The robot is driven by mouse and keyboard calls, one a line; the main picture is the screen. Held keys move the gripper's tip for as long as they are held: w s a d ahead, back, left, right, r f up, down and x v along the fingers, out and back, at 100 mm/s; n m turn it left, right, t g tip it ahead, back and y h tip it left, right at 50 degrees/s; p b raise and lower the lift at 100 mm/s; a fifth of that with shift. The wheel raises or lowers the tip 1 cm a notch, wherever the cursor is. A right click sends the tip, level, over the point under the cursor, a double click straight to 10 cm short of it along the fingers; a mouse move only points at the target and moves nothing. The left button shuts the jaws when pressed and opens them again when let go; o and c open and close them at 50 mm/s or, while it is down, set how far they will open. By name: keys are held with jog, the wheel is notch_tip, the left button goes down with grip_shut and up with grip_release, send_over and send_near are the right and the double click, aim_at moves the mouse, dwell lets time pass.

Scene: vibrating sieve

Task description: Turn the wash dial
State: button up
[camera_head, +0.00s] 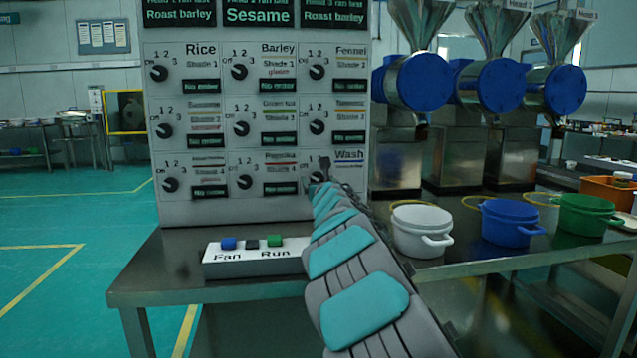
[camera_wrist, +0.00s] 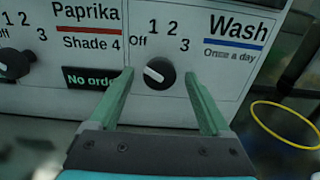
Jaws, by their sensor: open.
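The wash dial (camera_wrist: 159,73) is a round black knob with a pale pointer bar, at the lower right of the panel under the "Wash" label. In the wrist view its pointer is tilted to the upper left, toward "Off". My gripper (camera_wrist: 164,88) is open, with one green finger on each side of the dial. The fingers look apart from the dial; how far their tips stand from the panel is hard to tell. In the head view my gripper (camera_head: 322,170) reaches the panel's lower right and hides the wash dial.
The Paprika dial (camera_wrist: 14,64) is left of the wash dial. The grey panel (camera_head: 230,215) holds several more dials. A box with Fan and Run buttons (camera_head: 255,262) stands on the table in front. White (camera_head: 420,240), blue (camera_head: 510,237) and green (camera_head: 575,222) pots stand to the right.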

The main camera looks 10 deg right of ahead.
grip_shut()
dwell(0.5)
jog(key=shift+m, duration=0.4)
jog(key=m+b, duration=0.1)
jog(key=m, duration=0.3)
jog(key=shift+m, duration=0.3)
jog(key=m, duration=0.6)
jog(key=shift+m, duration=0.3)
jog(key=m+b, duration=0.1)
jog(key=m, duration=0.5)
jog(key=shift+a, duration=0.1)
jog(key=m, duration=0.5)
jog(key=shift+m+b, duration=0.4)
jog(key=shift+f, duration=0.1)
